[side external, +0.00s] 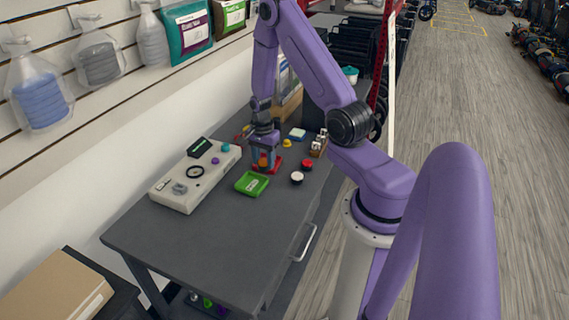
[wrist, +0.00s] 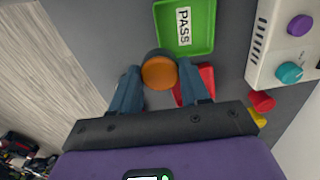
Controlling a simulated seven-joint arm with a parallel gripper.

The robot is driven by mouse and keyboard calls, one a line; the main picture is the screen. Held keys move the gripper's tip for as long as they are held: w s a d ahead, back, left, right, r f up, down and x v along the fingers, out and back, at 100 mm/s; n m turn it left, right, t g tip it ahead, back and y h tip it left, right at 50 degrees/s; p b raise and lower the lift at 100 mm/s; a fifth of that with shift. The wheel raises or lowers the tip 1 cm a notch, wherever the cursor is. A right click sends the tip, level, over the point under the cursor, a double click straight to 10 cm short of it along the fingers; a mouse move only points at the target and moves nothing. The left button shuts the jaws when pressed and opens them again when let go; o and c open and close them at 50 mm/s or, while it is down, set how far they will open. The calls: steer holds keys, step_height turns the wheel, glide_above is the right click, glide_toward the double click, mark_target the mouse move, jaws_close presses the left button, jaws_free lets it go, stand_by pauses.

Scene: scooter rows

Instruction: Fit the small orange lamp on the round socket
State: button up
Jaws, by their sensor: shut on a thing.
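My gripper (side external: 263,163) is shut on the small orange lamp (wrist: 159,71), whose round top shows between the two blue fingers in the wrist view. In the side view the gripper points down over the red tray (side external: 275,168); whether the lamp touches the tray cannot be told. The pale control box (side external: 170,198) lies to the left of the gripper. A black ring (side external: 196,172) on its top looks like the round socket, and it appears empty. The socket is not visible in the wrist view.
A green tray (side external: 252,183) marked PASS sits in front of the red tray. The box carries a purple knob (wrist: 300,25), a teal knob (wrist: 289,72) and a raised black display (side external: 199,147). Red and white round pieces stand to the right. The table front is clear.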

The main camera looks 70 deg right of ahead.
steer(key=w+a+r+n, duration=0.15)
steer(key=w+a, duration=0.25)
steer(key=w, duration=0.8)
steer(key=w+a+r+n, duration=0.15)
steer(key=w+a, duration=0.25)
steer(key=w, duration=0.7)
steer(key=shift+n, duration=0.3)
steer(key=shift+w+d+f, duration=0.1)
steer(key=shift+d+f, duration=0.05)
steer(key=shift+f, duration=1.25)
steer(key=shift+d+f, duration=0.1)
steer(key=shift+f, duration=1.3)
steer(key=shift+f, duration=0.6)
steer(key=o, duration=1.5)
steer(key=shift+o, duration=0.2)
step_height(320, 180, up, 6)
